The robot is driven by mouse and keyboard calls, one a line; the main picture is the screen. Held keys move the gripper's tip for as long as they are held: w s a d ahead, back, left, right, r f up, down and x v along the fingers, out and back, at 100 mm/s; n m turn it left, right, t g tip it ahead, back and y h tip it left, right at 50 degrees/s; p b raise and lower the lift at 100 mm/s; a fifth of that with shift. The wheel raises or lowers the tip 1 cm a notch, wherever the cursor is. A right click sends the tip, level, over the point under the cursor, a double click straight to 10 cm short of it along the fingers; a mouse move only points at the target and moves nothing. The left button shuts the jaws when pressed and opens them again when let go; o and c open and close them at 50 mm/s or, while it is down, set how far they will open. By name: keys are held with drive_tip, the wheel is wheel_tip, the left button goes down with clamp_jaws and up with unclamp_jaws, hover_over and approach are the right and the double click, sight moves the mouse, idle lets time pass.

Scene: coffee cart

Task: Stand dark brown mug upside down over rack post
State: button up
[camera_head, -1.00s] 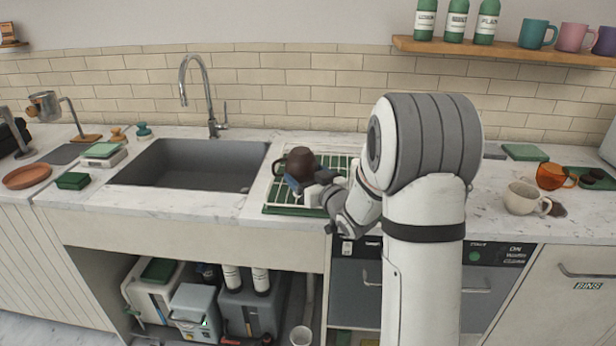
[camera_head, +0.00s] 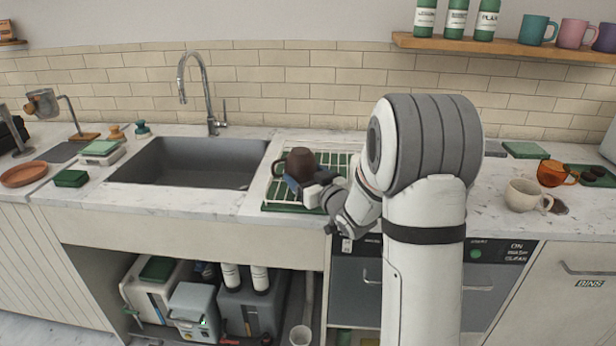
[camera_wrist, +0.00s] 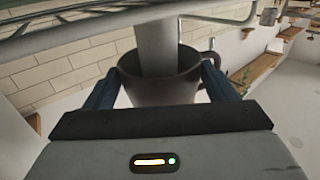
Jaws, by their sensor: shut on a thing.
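The dark brown mug (camera_head: 301,161) is over the front of the dish rack, its flat base up and its handle to the left. My gripper (camera_head: 293,184) is shut on it from the front right. In the wrist view, the mug (camera_wrist: 160,92) sits between my two blue fingers (camera_wrist: 163,84), and a pale rack post (camera_wrist: 155,45) runs into its open mouth. The post's end is hidden inside the mug. The rack (camera_head: 335,165) has pale wires over a green tray. I cannot tell whether the rim rests on the rack.
The grey sink (camera_head: 190,160) with its tall tap (camera_head: 206,95) is left of the rack. A cream mug (camera_head: 522,195) and an orange cup (camera_head: 556,173) stand on the counter at the right. My arm covers the rack's right side.

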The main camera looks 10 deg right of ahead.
drive_tip(key=o, duration=1.1)
drive_tip(key=shift+o, duration=0.4)
drive_tip(key=shift+f, duration=0.1)
